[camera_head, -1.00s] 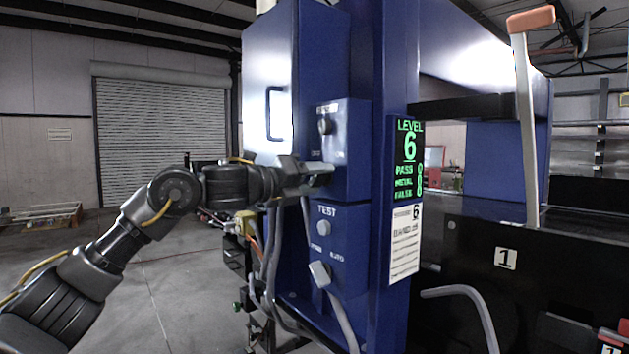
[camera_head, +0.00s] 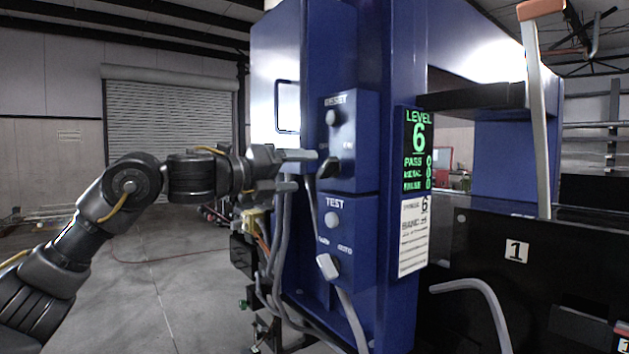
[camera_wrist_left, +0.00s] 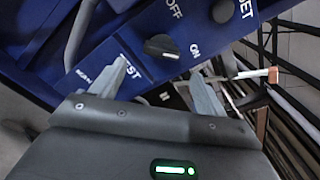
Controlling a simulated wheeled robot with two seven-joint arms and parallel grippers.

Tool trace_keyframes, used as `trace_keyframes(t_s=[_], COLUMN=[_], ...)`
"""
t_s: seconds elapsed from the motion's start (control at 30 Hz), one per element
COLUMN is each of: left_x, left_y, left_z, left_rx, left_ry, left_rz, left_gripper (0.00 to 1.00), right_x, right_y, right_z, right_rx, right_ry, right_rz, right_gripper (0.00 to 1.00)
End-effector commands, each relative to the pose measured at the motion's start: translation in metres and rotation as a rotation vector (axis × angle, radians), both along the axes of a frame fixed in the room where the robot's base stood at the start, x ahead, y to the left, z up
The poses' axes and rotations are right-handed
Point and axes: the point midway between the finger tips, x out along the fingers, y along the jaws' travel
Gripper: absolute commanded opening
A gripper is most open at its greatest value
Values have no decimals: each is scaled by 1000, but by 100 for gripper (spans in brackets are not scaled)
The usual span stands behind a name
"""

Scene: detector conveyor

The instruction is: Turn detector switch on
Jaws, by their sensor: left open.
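The detector switch, a dark rotary knob (camera_head: 329,168), sits on the upper blue control box below the RESET button. In the left wrist view the black knob (camera_wrist_left: 162,46) shows between the OFF and ON labels. Which label it points to is hard to tell. My left gripper (camera_head: 307,171) is open and empty, just left of the knob, its fingers pointing at the box. In the left wrist view the knob lies beyond the gap between the spread fingers (camera_wrist_left: 158,78); no contact shows. My right gripper is not in view.
A lower TEST box (camera_head: 334,219) has a round button and a grey lever-like part (camera_head: 328,266). Grey cables (camera_head: 281,240) hang below my left gripper. A green display (camera_head: 417,151) is to the right. Open floor (camera_head: 165,265) lies to the left.

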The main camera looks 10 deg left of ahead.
Motion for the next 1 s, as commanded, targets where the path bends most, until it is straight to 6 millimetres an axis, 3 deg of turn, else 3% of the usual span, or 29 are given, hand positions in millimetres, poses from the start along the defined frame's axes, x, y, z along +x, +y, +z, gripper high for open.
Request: trace_keyframes(t_s=[0.3,0.77,0.93,1.0], left_x=[-27,-29,-4,32], left_y=[27,28,58,77], left_z=[0,3,53,48], left_rx=[0,-45,-350,-548], left_ry=[-1,31,94,183], left_rz=[-1,0,29,44], left_gripper=[75,75,75,75], right_x=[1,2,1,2], right_y=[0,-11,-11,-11], right_z=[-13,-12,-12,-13], right_rx=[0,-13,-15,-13], right_ry=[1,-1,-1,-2], right_rz=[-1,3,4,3], right_gripper=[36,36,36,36])
